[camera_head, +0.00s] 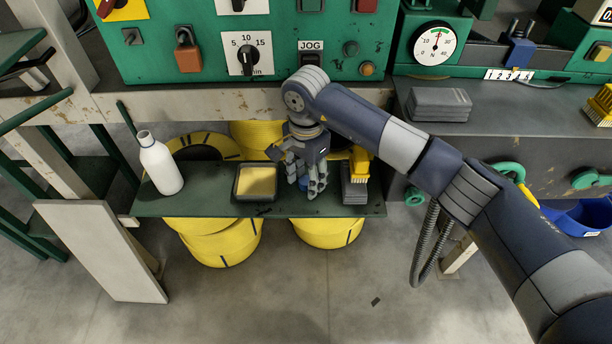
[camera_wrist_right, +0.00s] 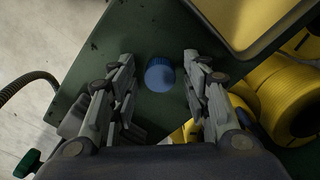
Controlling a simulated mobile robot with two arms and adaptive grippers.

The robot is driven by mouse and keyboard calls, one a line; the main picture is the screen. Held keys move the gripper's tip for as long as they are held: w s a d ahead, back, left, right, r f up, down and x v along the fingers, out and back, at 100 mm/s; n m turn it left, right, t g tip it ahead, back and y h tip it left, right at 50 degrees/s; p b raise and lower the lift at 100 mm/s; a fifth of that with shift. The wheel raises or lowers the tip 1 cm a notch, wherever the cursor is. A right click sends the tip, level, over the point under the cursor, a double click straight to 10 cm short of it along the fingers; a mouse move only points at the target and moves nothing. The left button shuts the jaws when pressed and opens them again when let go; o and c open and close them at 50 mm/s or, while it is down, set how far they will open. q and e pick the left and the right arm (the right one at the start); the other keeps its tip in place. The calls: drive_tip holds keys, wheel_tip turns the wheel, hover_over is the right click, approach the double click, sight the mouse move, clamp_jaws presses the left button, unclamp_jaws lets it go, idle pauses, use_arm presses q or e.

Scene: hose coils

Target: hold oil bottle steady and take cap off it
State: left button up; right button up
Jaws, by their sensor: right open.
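The white oil bottle (camera_head: 160,164) stands at the left end of the narrow green shelf (camera_head: 215,203). Its neck shows at the top with no blue cap on it. A round blue cap (camera_wrist_right: 160,75) with a ribbed rim lies on the shelf. My right gripper (camera_head: 308,188) points down at the shelf, right of the tray and well away from the bottle. In the right wrist view my right gripper (camera_wrist_right: 158,60) is open, its fingers on both sides of the cap with gaps between. In the head view the fingers partly hide the cap. My left gripper is not in view.
A dark tray with a yellow inside (camera_head: 240,196) sits between bottle and right gripper. A yellow brush (camera_head: 359,163) and a grey block (camera_head: 354,192) are close on the gripper's right. Yellow hose coils (camera_head: 225,245) lie below. The green machine panel (camera_head: 215,65) stands behind.

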sight(306, 181)
drive_tip(key=shift+r, duration=0.45)
wheel_tip(306, 181, up, 11)
drive_tip(key=b, duration=0.2)
drive_tip(key=shift+r, duration=0.2)
drive_tip(key=shift+s+f, duration=0.1)
